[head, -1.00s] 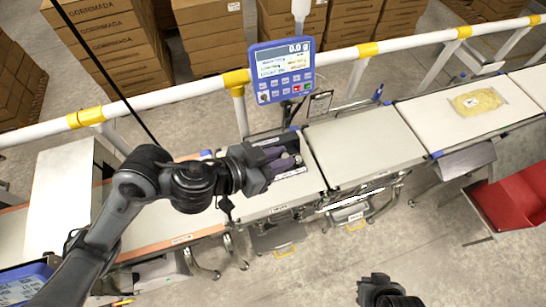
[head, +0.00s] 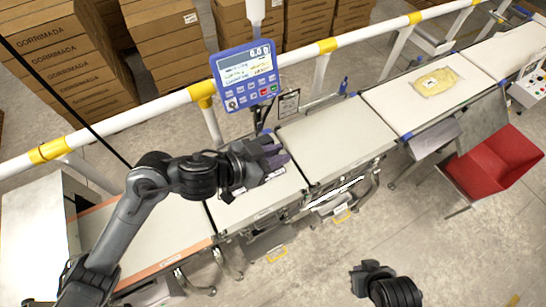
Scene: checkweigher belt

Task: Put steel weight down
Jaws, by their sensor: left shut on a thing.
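My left gripper (head: 274,158) is over the belt section (head: 235,207) below the blue display, its purple-grey fingers pointing right. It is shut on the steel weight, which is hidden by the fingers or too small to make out. I cannot tell whether the weight touches the belt. My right gripper (head: 358,278) is at the bottom right, over the floor and well away from the belts. I cannot tell whether its jaws are open.
The blue display (head: 245,75) reads about 0.0. An empty belt section (head: 335,137) lies right of the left gripper. A yellow bag (head: 436,81) lies on the far belt (head: 400,100). A white and yellow rail (head: 300,60) runs behind. A red bin (head: 490,163) stands at right.

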